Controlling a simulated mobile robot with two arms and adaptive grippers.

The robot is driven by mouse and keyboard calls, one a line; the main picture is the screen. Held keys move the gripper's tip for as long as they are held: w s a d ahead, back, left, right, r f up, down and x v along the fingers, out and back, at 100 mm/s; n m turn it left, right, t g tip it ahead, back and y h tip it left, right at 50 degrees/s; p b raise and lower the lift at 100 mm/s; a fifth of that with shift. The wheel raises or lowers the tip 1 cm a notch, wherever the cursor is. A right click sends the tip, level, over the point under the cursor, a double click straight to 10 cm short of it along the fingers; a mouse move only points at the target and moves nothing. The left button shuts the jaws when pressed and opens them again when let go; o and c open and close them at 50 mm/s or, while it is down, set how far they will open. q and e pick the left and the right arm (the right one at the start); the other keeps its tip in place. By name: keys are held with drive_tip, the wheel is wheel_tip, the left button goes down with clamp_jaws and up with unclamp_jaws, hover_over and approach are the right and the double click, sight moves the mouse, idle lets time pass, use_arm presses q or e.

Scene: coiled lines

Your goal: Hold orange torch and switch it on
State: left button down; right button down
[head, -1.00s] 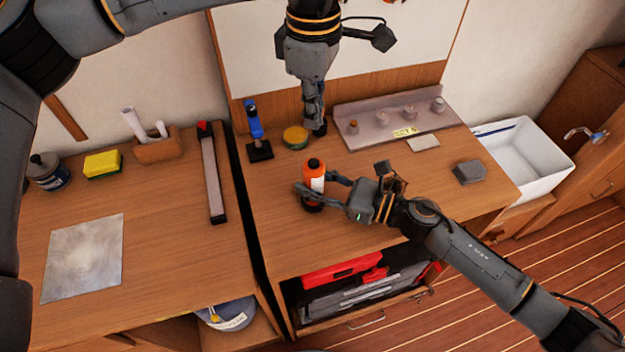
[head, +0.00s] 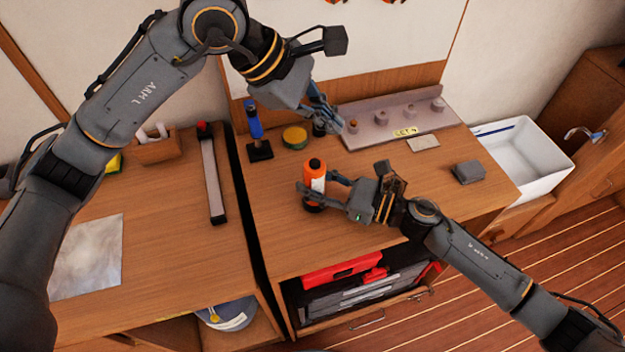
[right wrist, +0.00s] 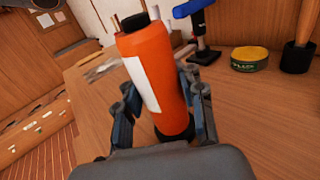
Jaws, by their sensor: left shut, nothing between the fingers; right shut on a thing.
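The orange torch (head: 316,181) stands upright on the right-hand wooden worktop. It has a black top, a black base and a white label. My right gripper (head: 328,190) is shut on its body from the right. In the right wrist view the torch (right wrist: 160,85) fills the space between the fingers, its label facing left. My left gripper (head: 327,118) is shut and empty. It is above the back of the worktop, beyond the torch and apart from it. No switch can be made out on the torch.
A blue-handled tool (head: 255,125) on a black base and a yellow-green tin (head: 295,137) stand behind the torch. A small dark pot is partly hidden by my left gripper. A grey rack (head: 395,122) lies at the back. A grey block (head: 468,172) sits to the right.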

use_arm(q)
drive_tip(key=w+a+n+t+h, duration=0.1)
drive_tip(key=a+t+h, duration=0.1)
drive_tip(key=a, duration=0.1)
hover_over(308, 166)
drive_tip(key=shift+f, duration=3.95)
drive_tip(key=shift+f, duration=0.1)
drive_tip(key=shift+f, duration=0.35)
drive_tip(key=shift+f, duration=0.35)
drive_tip(key=shift+r, duration=0.8)
drive_tip(key=shift+r, duration=0.1)
